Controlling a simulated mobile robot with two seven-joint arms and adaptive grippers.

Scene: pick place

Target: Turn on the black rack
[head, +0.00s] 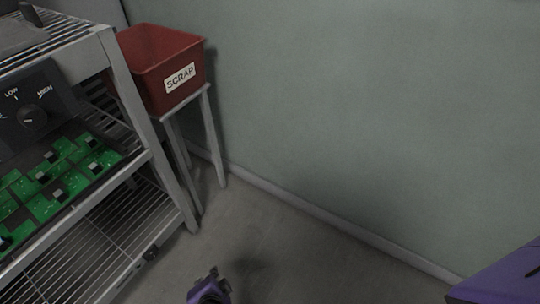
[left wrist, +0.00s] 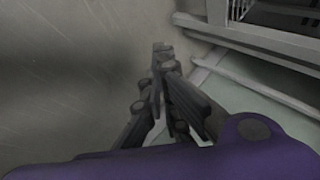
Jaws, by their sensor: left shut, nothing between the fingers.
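A grey metal wire-shelf rack (head: 130,95) stands at the left of the head view, cut off by the picture's edge. On its middle level is a black control panel (head: 50,88) with a round knob (head: 33,117) and the marks LOW and HIGH. My left gripper (head: 211,272) is at the bottom of the head view, low over the floor and to the right of the rack, apart from it. In the left wrist view its fingers (left wrist: 163,50) are together and empty. My right gripper is not in view.
Green circuit boards (head: 50,182) lie on a black tray on the rack below the panel. A red SCRAP bin (head: 165,62) stands on a small grey stand (head: 212,135) beside the rack. A plain wall (head: 370,110) closes the back. The floor (head: 290,260) at centre is clear.

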